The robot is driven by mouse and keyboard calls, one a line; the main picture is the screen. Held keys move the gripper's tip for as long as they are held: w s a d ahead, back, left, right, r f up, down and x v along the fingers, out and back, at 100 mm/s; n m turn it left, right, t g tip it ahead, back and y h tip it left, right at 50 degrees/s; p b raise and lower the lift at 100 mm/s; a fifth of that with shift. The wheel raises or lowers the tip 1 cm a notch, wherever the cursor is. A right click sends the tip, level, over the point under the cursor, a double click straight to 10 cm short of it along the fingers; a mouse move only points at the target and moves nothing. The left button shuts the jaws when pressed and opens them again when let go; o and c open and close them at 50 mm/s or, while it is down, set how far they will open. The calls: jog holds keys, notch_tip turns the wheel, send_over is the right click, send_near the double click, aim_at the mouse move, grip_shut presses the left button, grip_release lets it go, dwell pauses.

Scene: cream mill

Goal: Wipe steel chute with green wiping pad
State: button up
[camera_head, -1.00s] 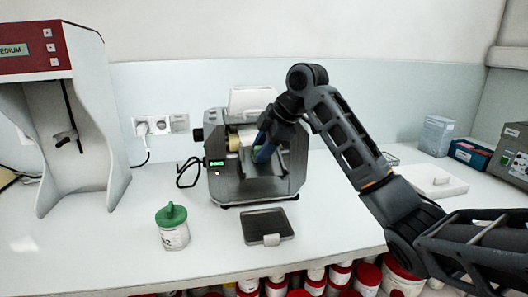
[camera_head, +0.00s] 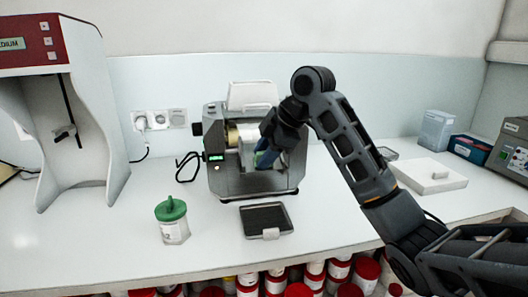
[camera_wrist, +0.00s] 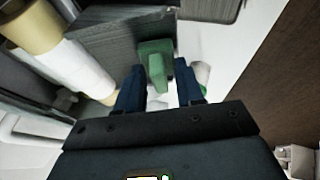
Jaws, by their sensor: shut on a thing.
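The mill (camera_head: 225,183) is a grey machine with pale rollers, standing at the back of the white counter. Its steel chute is largely hidden behind my gripper in the head view; a dark grey metal surface, apparently the chute (camera_wrist: 110,38), lies beyond the fingers in the wrist view. The green wiping pad (camera_wrist: 152,48) is a flat block with a raised grip between my two blue fingers. My gripper (camera_wrist: 158,86) is shut on that grip and points down at the mill's front. The pad lies over or against the grey metal; I cannot tell if they touch.
A green-lidded jar (camera_head: 173,222) and a dark flat tray (camera_head: 266,219) stand in front of the mill. Pale rollers (camera_wrist: 68,60) lie close at left in the wrist view. A tall white unit with a red top (camera_head: 95,110) stands left. A white block (camera_head: 427,176) lies right.

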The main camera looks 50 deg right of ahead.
notch_tip(320, 180, up, 8)
jog(key=s+p, duration=0.1)
jog(key=p, duration=0.5)
jog(key=shift+a+f, duration=0.15)
jog(key=shift+a, duration=0.2)
dwell(0.4)
